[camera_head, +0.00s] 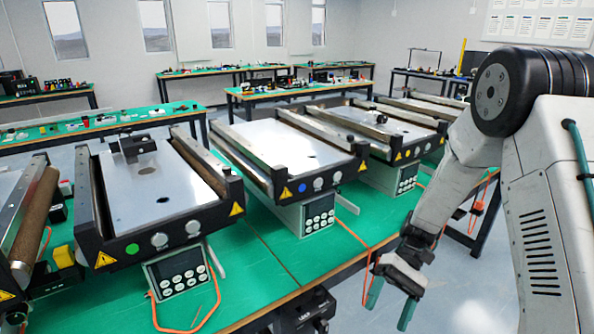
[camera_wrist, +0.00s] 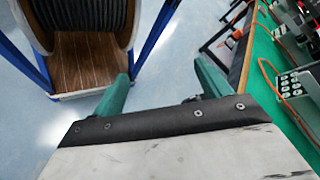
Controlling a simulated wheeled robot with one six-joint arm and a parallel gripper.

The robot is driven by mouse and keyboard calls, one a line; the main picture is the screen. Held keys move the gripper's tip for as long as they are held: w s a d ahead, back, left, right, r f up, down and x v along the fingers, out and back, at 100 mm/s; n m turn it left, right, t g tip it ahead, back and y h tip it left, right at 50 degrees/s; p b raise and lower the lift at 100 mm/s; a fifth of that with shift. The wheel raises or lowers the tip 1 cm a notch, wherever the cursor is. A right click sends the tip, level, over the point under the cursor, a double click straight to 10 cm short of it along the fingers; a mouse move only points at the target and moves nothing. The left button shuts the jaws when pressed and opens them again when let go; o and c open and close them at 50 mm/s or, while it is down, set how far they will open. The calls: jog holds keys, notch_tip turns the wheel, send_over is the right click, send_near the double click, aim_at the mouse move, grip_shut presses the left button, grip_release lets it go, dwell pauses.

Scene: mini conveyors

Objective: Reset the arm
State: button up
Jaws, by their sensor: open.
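My gripper (camera_head: 391,302) hangs down at the end of my arm, on the right in the head view, beside the front edge of the green table (camera_head: 277,244). Its two green fingers are apart, with nothing between them. In the wrist view my gripper (camera_wrist: 162,92) also shows open, with blue-grey floor beyond the fingers. My arm is bent, with its forearm slanting down to the left from a black joint.
Several mini conveyors stand on the green table, including one at left (camera_head: 150,190) and one in the middle (camera_head: 290,150). Control boxes with buttons (camera_head: 180,276) sit at their front ends. Orange cables (camera_head: 365,246) trail nearby. In the wrist view a large cable spool (camera_wrist: 85,60) stands on the floor.

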jog(key=s+d+r+t+h, duration=0.3)
jog(key=s+r+t, duration=0.2)
jog(key=s+r, duration=0.4)
jog(key=s+d+r+m+t+h, duration=0.1)
jog(key=s+d+r+t+h, duration=0.2)
jog(key=r, duration=1.2)
jog(key=s+t+h, duration=0.1)
jog(key=s+t, duration=0.2)
jog(key=s, duration=0.2)
jog(key=shift+s+d+r+t, duration=0.2)
jog(key=shift+s+t, duration=0.1)
jog(key=shift+s, duration=0.1)
